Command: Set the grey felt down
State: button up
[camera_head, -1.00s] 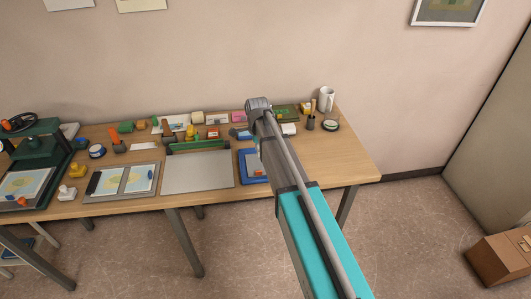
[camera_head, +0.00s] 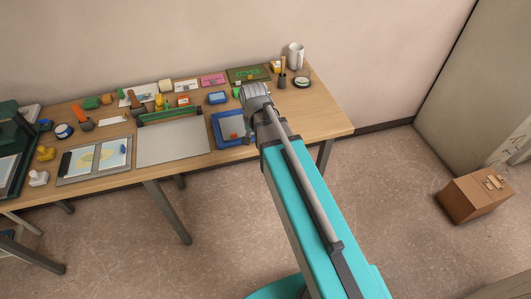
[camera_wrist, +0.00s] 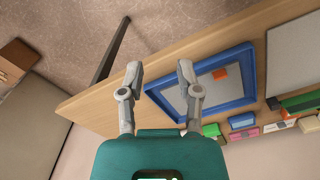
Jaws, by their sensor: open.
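My gripper (camera_wrist: 159,75) is open in the wrist view, with nothing between its fingers. One finger shows against bare wood, the other overlaps the near end of a blue-rimmed tray (camera_wrist: 230,106). The tray holds a flat grey surface (camera_wrist: 204,92) with a small orange-red piece (camera_wrist: 220,74) on it. I cannot tell whether that grey surface is the grey felt; no other clear felt piece shows. In the head view the tray (camera_head: 215,130) lies near the table's front edge, partly behind my arm. My fingers are hidden there.
The wooden table (camera_head: 315,117) is bare at its right end. A grey trimmer board (camera_head: 173,142) lies left of the tray. A cardboard box (camera_head: 470,200) stands on the floor.

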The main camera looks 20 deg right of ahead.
jog(key=s+d+n, duration=0.1)
jog(key=s+n, duration=0.4)
jog(key=s, duration=0.2)
jog(key=shift+d, duration=0.3)
